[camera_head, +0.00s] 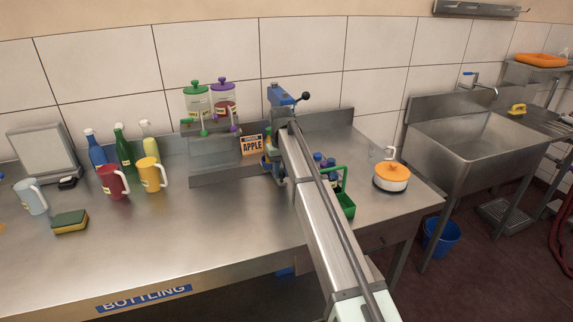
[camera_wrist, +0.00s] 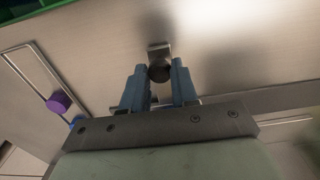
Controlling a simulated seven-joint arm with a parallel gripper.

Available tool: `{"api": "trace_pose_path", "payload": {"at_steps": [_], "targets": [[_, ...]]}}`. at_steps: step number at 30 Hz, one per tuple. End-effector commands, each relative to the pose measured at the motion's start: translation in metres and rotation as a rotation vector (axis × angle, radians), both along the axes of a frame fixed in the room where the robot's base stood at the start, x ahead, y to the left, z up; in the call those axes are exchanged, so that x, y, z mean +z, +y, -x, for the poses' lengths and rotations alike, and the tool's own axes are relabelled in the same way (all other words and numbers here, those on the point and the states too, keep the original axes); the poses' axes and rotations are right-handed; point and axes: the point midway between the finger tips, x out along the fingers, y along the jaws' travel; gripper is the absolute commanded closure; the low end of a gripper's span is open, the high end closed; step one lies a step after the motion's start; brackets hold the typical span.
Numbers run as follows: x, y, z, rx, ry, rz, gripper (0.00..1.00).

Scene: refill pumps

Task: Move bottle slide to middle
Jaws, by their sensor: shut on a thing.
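My gripper (camera_wrist: 159,92) shows in the wrist view with its two blue fingers shut on a dark round knob (camera_wrist: 160,72). The knob sits at a small metal block on a steel surface, and I take it for the handle of the bottle slide. The rest of the slide is hidden by the fingers and the palm. In the head view my arm covers the gripper and most of the slide. The blue lever machine (camera_head: 281,96) with a black ball handle stands behind my arm.
The APPLE sign (camera_head: 252,145) and two pump jars (camera_head: 198,101) stand left of my arm. A green crate (camera_head: 346,204) with bottles is close on its right. An orange-lidded pot (camera_head: 391,177) stands farther right. A purple knob (camera_wrist: 59,102) shows left of my fingers.

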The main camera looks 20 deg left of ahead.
Motion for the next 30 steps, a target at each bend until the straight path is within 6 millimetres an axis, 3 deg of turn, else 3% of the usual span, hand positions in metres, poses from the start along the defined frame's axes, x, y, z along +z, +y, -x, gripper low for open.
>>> {"api": "trace_pose_path", "payload": {"at_steps": [30], "targets": [[0.0, 0.035, 0.035, 0.0, 0.0, 0.0, 0.91]]}}
